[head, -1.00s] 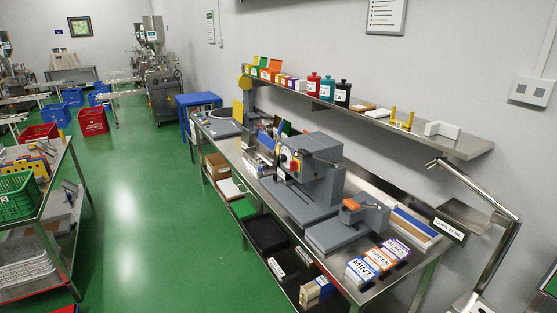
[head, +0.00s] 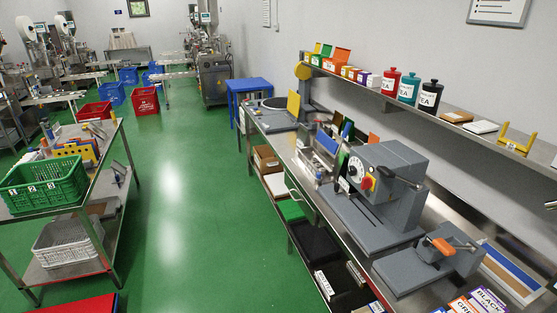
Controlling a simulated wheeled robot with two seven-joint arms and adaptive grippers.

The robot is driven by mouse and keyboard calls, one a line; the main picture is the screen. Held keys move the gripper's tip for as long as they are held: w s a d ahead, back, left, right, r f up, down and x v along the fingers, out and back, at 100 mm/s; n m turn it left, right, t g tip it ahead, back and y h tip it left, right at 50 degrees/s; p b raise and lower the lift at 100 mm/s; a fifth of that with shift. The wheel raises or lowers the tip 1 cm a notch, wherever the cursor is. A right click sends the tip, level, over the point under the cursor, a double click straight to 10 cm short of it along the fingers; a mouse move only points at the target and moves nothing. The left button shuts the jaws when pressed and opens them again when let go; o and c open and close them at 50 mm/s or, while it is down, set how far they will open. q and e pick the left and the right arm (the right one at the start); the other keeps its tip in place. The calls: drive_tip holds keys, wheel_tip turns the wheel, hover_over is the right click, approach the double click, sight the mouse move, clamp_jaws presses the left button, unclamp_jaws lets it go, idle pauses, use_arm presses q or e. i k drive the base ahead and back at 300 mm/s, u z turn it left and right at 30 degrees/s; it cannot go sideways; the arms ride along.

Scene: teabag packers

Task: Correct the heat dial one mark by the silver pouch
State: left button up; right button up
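The heat dial appears to be on the front of the grey sealing machine (head: 392,180) on the steel bench at the right. A white dial face (head: 356,168) with a red knob (head: 367,183) shows there; its marks are too small to read. Neither of my grippers is in the head view.
A smaller grey press with an orange handle (head: 443,246) stands nearer on the bench. A wall shelf (head: 470,128) with tea canisters runs above. A cart with a green crate (head: 45,188) stands at the left. The green floor (head: 190,220) between is clear.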

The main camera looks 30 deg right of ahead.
sight(353, 171)
drive_tip(key=u, duration=0.3)
drive_tip(key=i, duration=1.1)
drive_tip(key=z, duration=0.5)
drive_tip(key=i, duration=0.9)
drive_tip(key=z, duration=0.85)
